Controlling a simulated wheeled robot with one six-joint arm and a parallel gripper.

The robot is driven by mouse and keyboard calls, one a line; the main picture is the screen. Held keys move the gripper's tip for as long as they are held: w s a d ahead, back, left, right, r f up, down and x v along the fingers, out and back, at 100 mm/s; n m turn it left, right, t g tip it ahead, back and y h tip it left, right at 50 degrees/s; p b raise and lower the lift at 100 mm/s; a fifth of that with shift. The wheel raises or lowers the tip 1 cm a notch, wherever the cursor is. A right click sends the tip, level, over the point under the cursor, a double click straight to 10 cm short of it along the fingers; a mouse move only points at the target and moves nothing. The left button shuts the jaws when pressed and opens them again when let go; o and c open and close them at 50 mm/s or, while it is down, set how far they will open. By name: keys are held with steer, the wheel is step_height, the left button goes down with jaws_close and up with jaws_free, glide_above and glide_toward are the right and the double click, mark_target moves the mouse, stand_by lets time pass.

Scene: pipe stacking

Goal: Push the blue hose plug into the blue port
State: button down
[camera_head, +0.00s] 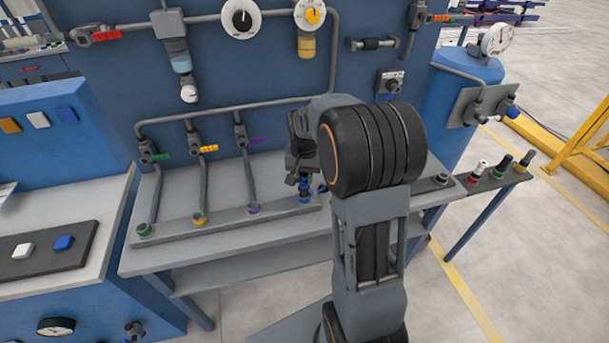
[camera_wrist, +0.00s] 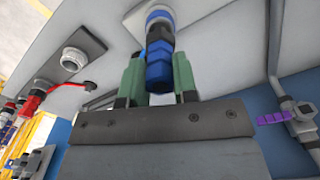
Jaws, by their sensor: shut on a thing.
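The blue hose plug (camera_wrist: 158,68) has a blue hex body with a black collar at its front. My gripper (camera_wrist: 157,76) is shut on it, one green finger on each side. In the wrist view the plug's front is at the round blue-and-pale port (camera_wrist: 159,13), lined up with it. I cannot tell how deep it sits. In the head view my gripper (camera_head: 303,182) points down over the blue port (camera_head: 304,199) at the right of the bench rail. My wrist and arm hide part of that area.
Hoses with green (camera_head: 145,230), orange (camera_head: 200,221) and purple (camera_head: 253,208) ends stand along the rail to the left. The blue wall panel (camera_head: 270,75) with gauges and pipes rises behind. A side shelf (camera_head: 497,178) holds several plugs at right.

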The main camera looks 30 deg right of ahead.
steer(key=shift+f+b, duration=0.65)
steer(key=shift+f, duration=0.4)
steer(key=shift+r, duration=0.1)
steer(key=c, duration=0.8)
jaws_free()
step_height(320, 180, up, 14)
steer(key=shift+p, duration=0.35)
